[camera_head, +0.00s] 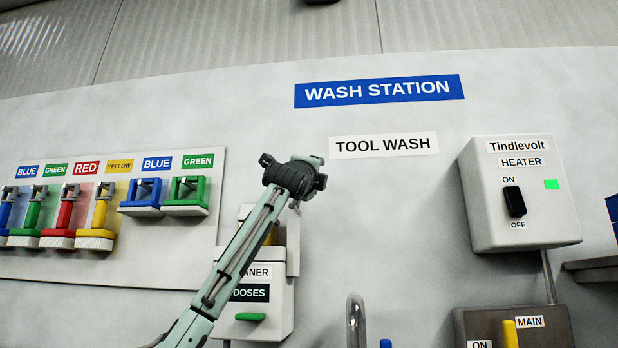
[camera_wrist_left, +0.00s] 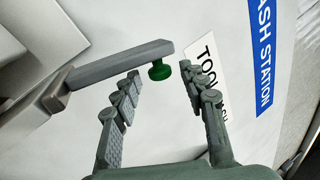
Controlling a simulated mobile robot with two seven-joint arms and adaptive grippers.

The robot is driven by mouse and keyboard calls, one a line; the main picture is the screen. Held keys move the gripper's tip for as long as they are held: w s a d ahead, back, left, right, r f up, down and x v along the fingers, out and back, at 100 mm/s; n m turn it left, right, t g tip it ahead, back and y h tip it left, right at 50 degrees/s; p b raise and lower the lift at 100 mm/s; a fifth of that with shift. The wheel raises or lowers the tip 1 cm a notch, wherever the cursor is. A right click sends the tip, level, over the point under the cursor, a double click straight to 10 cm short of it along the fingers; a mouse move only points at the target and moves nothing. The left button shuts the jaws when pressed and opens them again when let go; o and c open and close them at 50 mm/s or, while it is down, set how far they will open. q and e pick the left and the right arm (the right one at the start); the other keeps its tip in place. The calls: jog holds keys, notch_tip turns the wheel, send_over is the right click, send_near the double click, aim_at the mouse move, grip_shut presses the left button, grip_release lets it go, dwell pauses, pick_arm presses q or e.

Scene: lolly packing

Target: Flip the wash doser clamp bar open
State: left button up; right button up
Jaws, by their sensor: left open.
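The wash doser (camera_head: 281,305) is the white box low on the wall, partly hidden behind my left arm in the head view. In the left wrist view its clamp bar (camera_wrist_left: 115,66) is a grey bar reaching in from the left, with a green knob (camera_wrist_left: 158,72) at its free end. My left gripper (camera_wrist_left: 160,78) is open, with one finger on each side of the knob; I cannot tell whether either finger touches it. In the head view the end of my left arm (camera_head: 292,178) is above the doser, and the fingers are not clear. My right gripper is not in view.
A heater box (camera_head: 520,195) with a black switch is to the right, above a main switch box (camera_head: 475,325). A metal tap (camera_head: 356,318) stands at the bottom.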

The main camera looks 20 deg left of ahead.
pick_arm(q)
jog(key=v, duration=1)
jog(key=shift+w, duration=0.1)
